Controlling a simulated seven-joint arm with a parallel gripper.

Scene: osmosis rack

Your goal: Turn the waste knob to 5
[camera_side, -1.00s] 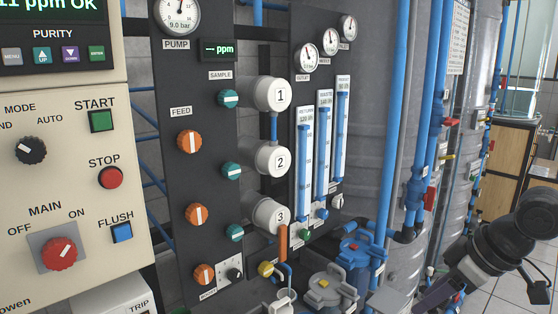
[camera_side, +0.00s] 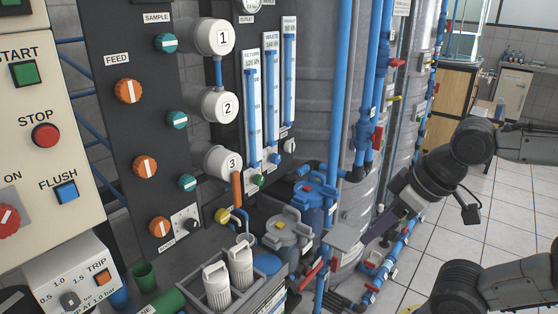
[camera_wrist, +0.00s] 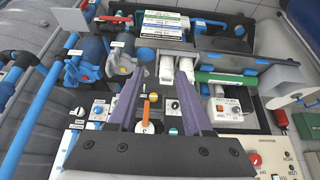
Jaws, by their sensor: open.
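Three blue flow tubes stand on the dark panel; the middle tube (camera_side: 271,90) seems labelled WASTE, though the print is small. A small blue knob (camera_side: 275,158) sits at its foot, with a green knob (camera_side: 257,180) lower left of it. I cannot read the blue knob's setting. My gripper (camera_side: 382,230) is right of and below these knobs, apart from them. In the wrist view my gripper (camera_wrist: 160,73) is open, its two purple fingers pointing down over the bench with nothing held between them.
Orange knobs (camera_side: 128,91) and teal knobs (camera_side: 177,120) line the panel. An orange lever (camera_side: 237,188) and a blue-lidded housing (camera_side: 315,191) stand near the tubes. White cartridges (camera_side: 241,268) stand in front. Vertical blue pipes rise behind. Open floor (camera_side: 490,210) lies right.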

